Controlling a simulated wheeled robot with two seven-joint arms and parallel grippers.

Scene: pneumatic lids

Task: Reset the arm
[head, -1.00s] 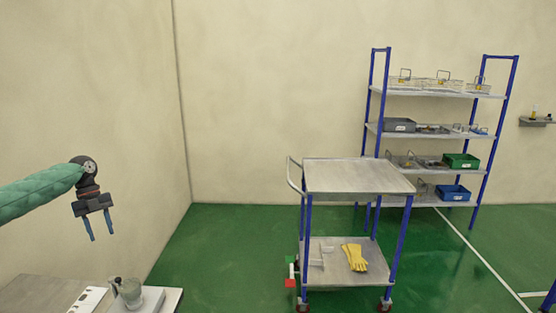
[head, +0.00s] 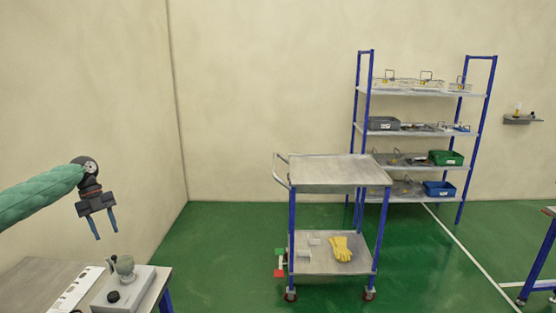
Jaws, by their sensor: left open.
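My left gripper (head: 102,224) is at the left of the head view, at the end of my green-sleeved arm (head: 40,197). Its two blue fingers point down and stand apart, with nothing between them. It hangs in the air above a table (head: 36,279) at the lower left. On that table is a pale device (head: 138,287) with a dark knob and a greenish-grey cup-like part (head: 123,265) on it. The gripper appears apart from these things. My right gripper is not in view.
A cart (head: 332,172) with a bare top stands in the middle, yellow gloves (head: 341,248) on its lower shelf. Behind it is a blue-posted rack (head: 410,92) with baskets, a green bin (head: 446,158) and a blue bin (head: 439,189). Green floor (head: 215,250) is clear between table and cart.

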